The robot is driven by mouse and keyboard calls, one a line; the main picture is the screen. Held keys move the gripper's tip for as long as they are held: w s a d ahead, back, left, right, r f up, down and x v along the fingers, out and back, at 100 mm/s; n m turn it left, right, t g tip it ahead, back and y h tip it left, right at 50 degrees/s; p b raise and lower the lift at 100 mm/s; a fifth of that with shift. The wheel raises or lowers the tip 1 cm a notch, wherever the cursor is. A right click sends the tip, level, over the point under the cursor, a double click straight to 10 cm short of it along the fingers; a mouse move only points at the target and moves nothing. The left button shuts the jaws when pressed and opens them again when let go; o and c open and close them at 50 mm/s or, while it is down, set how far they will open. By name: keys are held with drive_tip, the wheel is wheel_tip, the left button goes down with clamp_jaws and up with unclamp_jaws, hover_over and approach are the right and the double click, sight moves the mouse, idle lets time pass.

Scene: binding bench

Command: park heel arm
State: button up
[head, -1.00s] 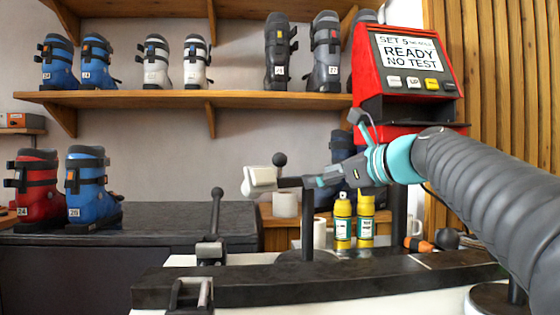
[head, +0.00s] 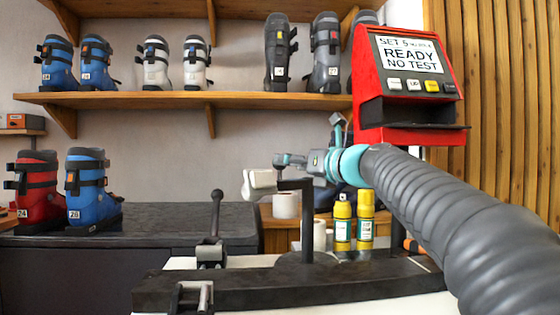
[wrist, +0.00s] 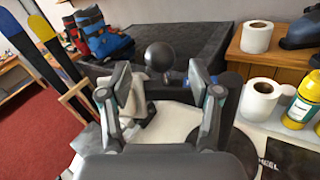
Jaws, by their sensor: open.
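The heel arm's black post (head: 308,225) stands on the dark bench fixture, with a white heel piece (head: 262,181) at the end of its crossbar. The white piece (wrist: 136,92) shows beside the left finger.
A black lever (head: 216,215) with a knob stands on the fixture to the left. Two yellow spray cans (head: 354,222) and white rolls (head: 287,205) stand close behind the post. A red tester (head: 408,70) reads "READY NO TEST". Boots line the shelf (head: 180,98).

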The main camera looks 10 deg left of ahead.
drive_tip(key=shift+p+x, duration=0.3)
drive_tip(key=shift+x, duration=2.25)
clamp_jaws()
drive_tip(key=shift+d, duration=0.1)
